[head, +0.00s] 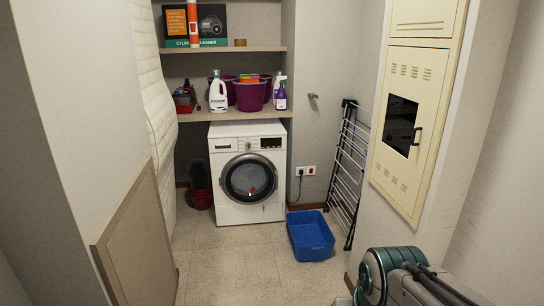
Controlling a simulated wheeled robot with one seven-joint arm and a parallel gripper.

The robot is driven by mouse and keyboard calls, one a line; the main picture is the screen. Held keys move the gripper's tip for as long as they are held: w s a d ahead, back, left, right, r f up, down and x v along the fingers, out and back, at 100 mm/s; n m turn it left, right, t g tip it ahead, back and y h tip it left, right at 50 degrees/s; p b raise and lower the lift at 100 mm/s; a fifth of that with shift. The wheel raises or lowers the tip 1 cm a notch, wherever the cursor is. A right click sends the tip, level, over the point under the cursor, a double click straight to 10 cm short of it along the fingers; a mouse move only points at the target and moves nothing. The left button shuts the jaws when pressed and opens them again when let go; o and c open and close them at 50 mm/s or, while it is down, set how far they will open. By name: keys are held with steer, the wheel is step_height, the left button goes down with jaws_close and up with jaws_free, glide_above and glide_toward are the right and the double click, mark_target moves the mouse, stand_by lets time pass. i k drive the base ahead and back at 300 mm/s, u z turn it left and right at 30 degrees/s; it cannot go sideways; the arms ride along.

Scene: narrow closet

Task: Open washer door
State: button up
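A white front-loading washer (222,205) stands at the far end of the closet, under a shelf. Its round door (250,178) has a dark glass with a silver-grey ring and faces me. The door looks shut, flush with the front. Something small and reddish shows in the glass; I cannot tell whether it is inside or a reflection. The handle is too small to make out. Part of my arm shows at the bottom right, far from the washer. My gripper is not in view.
A blue bin (310,236) stands on the floor right of the washer's front, with a folded drying rack (346,172) beside it. A beige panel (138,240) leans at the left. A cream cabinet (414,130) hangs at the right. The middle floor (235,262) is clear.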

mark_target(237, 162)
steer(key=u, duration=0.1)
steer(key=i, duration=1.55)
steer(key=u, duration=0.25)
steer(key=i, duration=1.55)
steer(key=u, duration=0.3)
steer(key=i, duration=1.05)
steer(key=u, duration=0.05)
